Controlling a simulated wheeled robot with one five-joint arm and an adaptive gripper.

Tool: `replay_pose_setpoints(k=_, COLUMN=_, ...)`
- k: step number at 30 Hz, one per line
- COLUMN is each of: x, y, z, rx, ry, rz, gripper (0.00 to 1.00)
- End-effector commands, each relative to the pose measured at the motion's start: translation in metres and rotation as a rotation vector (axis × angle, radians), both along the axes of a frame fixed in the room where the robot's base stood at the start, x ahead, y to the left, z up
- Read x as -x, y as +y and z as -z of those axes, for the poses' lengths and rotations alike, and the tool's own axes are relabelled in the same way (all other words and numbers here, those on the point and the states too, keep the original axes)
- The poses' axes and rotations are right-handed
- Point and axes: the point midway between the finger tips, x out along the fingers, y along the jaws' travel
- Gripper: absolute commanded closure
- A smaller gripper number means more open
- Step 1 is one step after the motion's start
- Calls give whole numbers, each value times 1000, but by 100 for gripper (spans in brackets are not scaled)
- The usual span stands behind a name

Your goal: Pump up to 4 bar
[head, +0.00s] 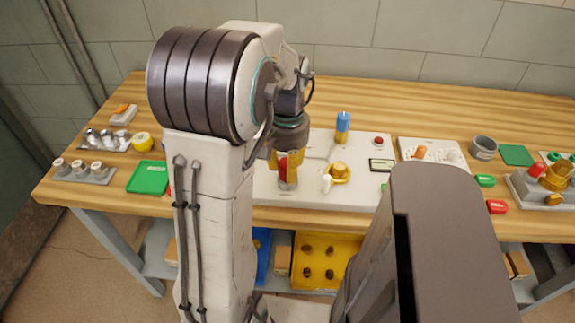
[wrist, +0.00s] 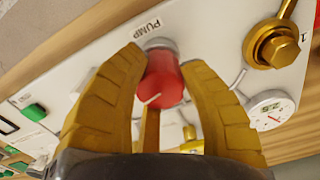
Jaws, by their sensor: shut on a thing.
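The red pump knob (wrist: 163,82) stands on a grey collar beside the word PUMP (wrist: 145,28) on the white panel (wrist: 215,30). My gripper (wrist: 162,62) has its yellow fingers on either side of the red knob and is shut on it. In the head view the red knob (head: 290,167) shows below my wrist, partly covered by my gripper. A round white gauge (wrist: 268,110) with a red needle lies at the right of the wrist view; its reading is too small to tell. In the head view my arm hides part of the white panel (head: 345,195).
A brass hex fitting (wrist: 278,48) sits near the gauge. On the panel stand a blue-topped post (head: 343,123), a brass valve (head: 338,172) and a red button (head: 379,141). A small display (head: 381,165) lies to the right. Green and red blocks and fittings crowd the bench (head: 430,135).

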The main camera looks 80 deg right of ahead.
Motion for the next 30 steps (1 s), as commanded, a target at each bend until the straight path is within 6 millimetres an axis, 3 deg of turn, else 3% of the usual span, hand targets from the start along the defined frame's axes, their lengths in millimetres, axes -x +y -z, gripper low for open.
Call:
replay_pose_setpoints(k=18, x=0, y=1, z=2, rx=-8, ry=0, rz=554, gripper=94)
replay_pose_setpoints(k=30, x=0, y=2, z=2, rx=-9, ry=2, rz=761, gripper=94)
